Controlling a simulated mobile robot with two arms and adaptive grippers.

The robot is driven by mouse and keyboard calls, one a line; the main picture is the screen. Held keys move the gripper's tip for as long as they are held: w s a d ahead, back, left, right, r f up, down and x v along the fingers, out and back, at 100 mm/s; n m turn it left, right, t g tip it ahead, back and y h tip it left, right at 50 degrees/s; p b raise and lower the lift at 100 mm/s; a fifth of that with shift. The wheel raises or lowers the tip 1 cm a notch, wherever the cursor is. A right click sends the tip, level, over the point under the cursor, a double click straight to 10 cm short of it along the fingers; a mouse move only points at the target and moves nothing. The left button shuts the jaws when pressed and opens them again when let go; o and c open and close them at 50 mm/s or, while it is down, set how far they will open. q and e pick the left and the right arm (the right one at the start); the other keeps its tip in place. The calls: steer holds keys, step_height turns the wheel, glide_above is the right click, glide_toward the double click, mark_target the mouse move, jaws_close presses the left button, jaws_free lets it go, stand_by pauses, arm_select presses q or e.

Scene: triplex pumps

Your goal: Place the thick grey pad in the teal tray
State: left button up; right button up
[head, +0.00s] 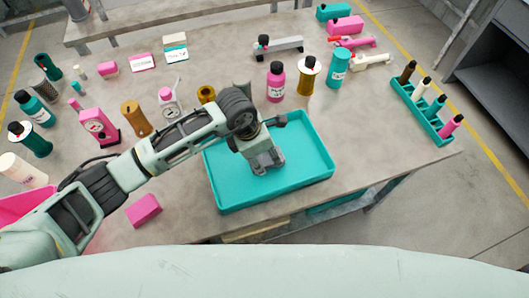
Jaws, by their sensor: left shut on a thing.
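The teal tray (220,192) lies near the front edge of the table, right of the middle of the head view. My left arm reaches across from the left, and my left gripper (266,168) points down over the tray's inside. It is shut on a small grey thing, which I take to be the thick grey pad; it is hard to tell apart from the grey fingers. I cannot tell whether it touches the tray floor. The tray looks otherwise empty. My right gripper is not in view.
A pink bottle (276,82), an amber bottle (309,77) and a teal bottle (336,70) stand behind the tray. A teal rack (408,98) with bottles is at the right. A pink block (144,210) lies left of the tray. Pumps and bottles crowd the left side.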

arm_select(q)
steer(key=shift+f, duration=0.15)
steer(key=o, duration=0.9)
steer(key=shift+o, duration=0.2)
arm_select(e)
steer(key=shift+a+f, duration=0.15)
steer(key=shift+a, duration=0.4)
arm_select(q)
steer(key=shift+r, duration=0.25)
steer(key=shift+a+r, duration=0.1)
steer(key=shift+r, duration=0.2)
steer(key=b+v, duration=0.2)
steer(key=v, duration=0.9)
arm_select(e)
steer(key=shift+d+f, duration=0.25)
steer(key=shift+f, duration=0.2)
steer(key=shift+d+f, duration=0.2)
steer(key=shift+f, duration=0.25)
arm_select(q)
steer(key=shift+r, duration=0.1)
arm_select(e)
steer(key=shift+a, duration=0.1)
